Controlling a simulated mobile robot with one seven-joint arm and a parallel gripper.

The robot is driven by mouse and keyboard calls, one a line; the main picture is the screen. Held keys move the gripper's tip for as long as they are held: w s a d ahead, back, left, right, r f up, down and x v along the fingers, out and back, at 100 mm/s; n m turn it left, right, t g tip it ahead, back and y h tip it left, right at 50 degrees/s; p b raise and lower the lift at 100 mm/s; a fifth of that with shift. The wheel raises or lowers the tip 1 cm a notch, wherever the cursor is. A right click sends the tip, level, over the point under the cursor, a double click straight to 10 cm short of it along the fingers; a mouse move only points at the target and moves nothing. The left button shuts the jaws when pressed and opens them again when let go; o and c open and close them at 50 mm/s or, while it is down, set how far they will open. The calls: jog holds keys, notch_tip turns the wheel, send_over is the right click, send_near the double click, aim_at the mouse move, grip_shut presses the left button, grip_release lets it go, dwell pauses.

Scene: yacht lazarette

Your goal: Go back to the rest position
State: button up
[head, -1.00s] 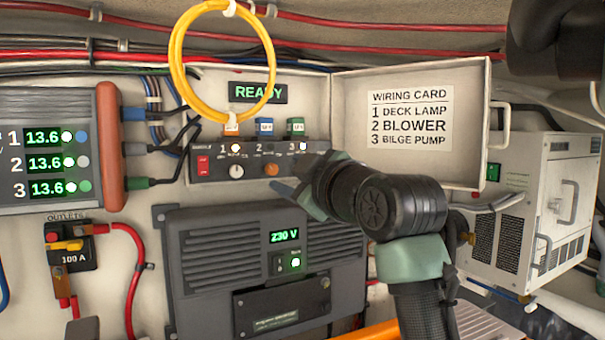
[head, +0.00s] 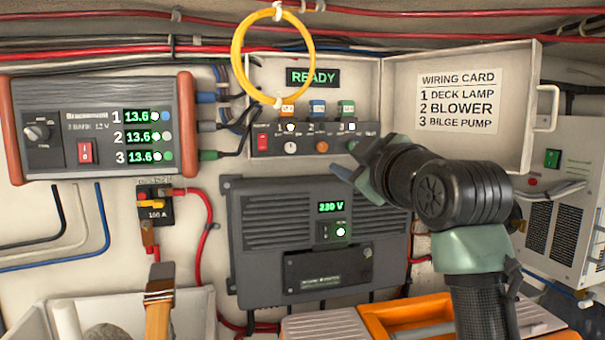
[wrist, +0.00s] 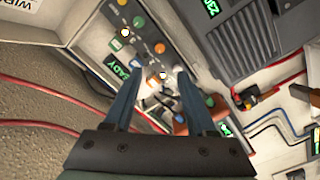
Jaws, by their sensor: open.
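My gripper (head: 350,163) is open in the head view, with its fingers pointing left in front of the lower right of the small switch panel (head: 315,143). In the wrist view my gripper (wrist: 158,80) has two blue fingers spread apart with nothing held between them. The switch panel also shows in the wrist view (wrist: 150,35), beyond the fingers. It has a red rocker, several knobs, and orange, blue and green plugs above numbers 1 to 3. White lamps glow at 1 and 3. A green READY display (head: 313,77) is above it. I cannot tell whether a finger touches the panel.
The open lid with the wiring card (head: 458,104) stands behind my arm. A yellow cable loop (head: 237,62) hangs at the upper left of the panel. Below are the 230 V unit (head: 255,235) and an orange toolbox (head: 375,322). A battery charger (head: 88,160) is at left.

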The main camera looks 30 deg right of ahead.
jog(key=s+a+r+m+t+y, duration=0.1)
jog(key=s+a+r+t, duration=0.15)
jog(key=a, duration=0.65)
jog(key=s+a+r+m+t+y, duration=0.1)
jog(key=s+a+m+t, duration=0.15)
jog(key=a, duration=0.55)
jog(key=s+a+r+t+y, duration=0.2)
jog(key=s+a, duration=0.1)
jog(key=a, duration=0.6)
jog(key=s+a+r+m+t, duration=0.2)
jog(key=s+a, duration=0.3)
jog(key=s, duration=0.4)
jog(key=shift+s+m+t, duration=0.4)
jog(key=shift+m, duration=0.15)
